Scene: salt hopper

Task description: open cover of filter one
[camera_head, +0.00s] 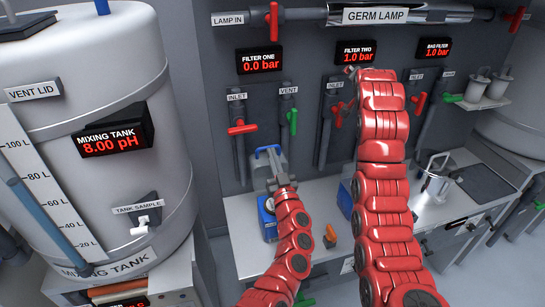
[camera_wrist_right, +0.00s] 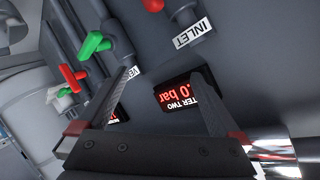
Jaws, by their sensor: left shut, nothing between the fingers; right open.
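Filter one is a grey housing (camera_head: 261,172) on the bench, with a blue handle (camera_head: 266,149) at its top and a blue part (camera_head: 267,222) low down. Its display (camera_head: 261,62) reads 0.0 bar. My left gripper (camera_head: 276,166) is at the front of the housing, just below the handle. It is shut and empty; whether it touches the cover is unclear. My left arm hides part of the filter. My right gripper (camera_head: 352,72) is raised by the filter two display (camera_head: 355,53); the right wrist view shows it open and empty (camera_wrist_right: 170,72).
Above filter one are a red inlet valve (camera_head: 242,128) and a green vent valve (camera_head: 292,121). The mixing tank (camera_head: 90,180) stands at the left. An orange object (camera_head: 330,232) lies on the bench (camera_head: 238,215) between my arms.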

